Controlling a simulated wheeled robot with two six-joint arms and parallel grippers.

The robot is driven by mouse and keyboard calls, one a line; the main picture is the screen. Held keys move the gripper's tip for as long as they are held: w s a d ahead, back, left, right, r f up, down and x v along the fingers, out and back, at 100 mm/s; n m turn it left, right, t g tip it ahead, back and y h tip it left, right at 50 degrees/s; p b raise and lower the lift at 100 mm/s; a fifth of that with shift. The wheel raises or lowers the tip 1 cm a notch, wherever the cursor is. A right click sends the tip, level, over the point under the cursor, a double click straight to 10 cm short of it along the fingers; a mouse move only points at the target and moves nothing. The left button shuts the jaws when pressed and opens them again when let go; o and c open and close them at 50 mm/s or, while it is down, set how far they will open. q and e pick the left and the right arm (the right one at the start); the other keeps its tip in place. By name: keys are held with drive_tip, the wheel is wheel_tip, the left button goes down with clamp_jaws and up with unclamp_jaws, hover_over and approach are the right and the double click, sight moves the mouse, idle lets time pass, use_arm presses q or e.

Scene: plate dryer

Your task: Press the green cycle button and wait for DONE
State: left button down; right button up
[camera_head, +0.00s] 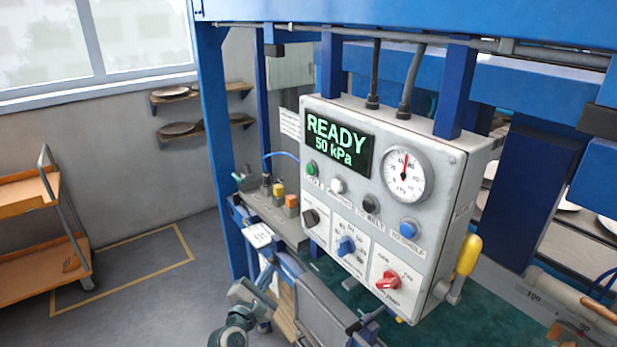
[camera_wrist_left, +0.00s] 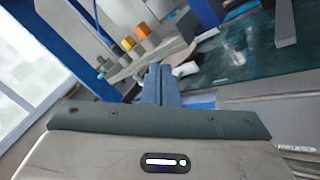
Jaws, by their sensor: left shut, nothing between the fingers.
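The grey control box (camera_head: 455,190) hangs on the blue frame. Its display (camera_head: 340,143) reads READY and 50 kPa in green. The green button (camera_head: 312,168) is at the box's left edge, below the display. My left gripper (camera_head: 267,275) is low in the head view, below and left of the box, apart from the button. Its fingers are shut and empty, and they show together in the left wrist view (camera_wrist_left: 161,84). The green button cannot be made out in the wrist view. My right gripper is not in view.
White (camera_head: 338,185), black (camera_head: 369,203) and blue (camera_head: 409,227) buttons, a gauge (camera_head: 407,175), a blue knob (camera_head: 346,245) and a red knob (camera_head: 388,280) share the panel. A yellow-handled lever (camera_head: 468,255) is at its right. An orange cart (camera_head: 28,190) stands left, beside open floor.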

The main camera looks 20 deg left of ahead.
sight(312, 169)
use_arm(q)
drive_tip(key=s+r+n+t, duration=0.1)
drive_tip(key=r+n+t, duration=0.1)
drive_tip(key=r, duration=0.7)
drive_tip(key=s+d+r+n+t+h+p, duration=0.1)
drive_tip(key=s+r+n+t, duration=0.1)
drive_tip(key=r, duration=0.7)
drive_tip(key=s+r+n+t+p, duration=0.1)
drive_tip(key=r+n, duration=0.3)
drive_tip(key=r, duration=0.5)
drive_tip(key=shift+s+d+r+n+t+h, duration=0.3)
drive_tip(key=shift+s+d+t, duration=0.1)
drive_tip(key=shift+s, duration=0.2)
drive_tip(key=w+d+b, duration=0.2)
drive_tip(key=w+d, duration=0.3)
drive_tip(key=w, duration=0.2)
drive_tip(key=shift+d+b, duration=0.2)
drive_tip(key=shift+b, duration=0.1)
drive_tip(key=shift+w+d, duration=0.1)
drive_tip(key=shift+w+d, duration=0.15)
drive_tip(key=shift+w, duration=0.05)
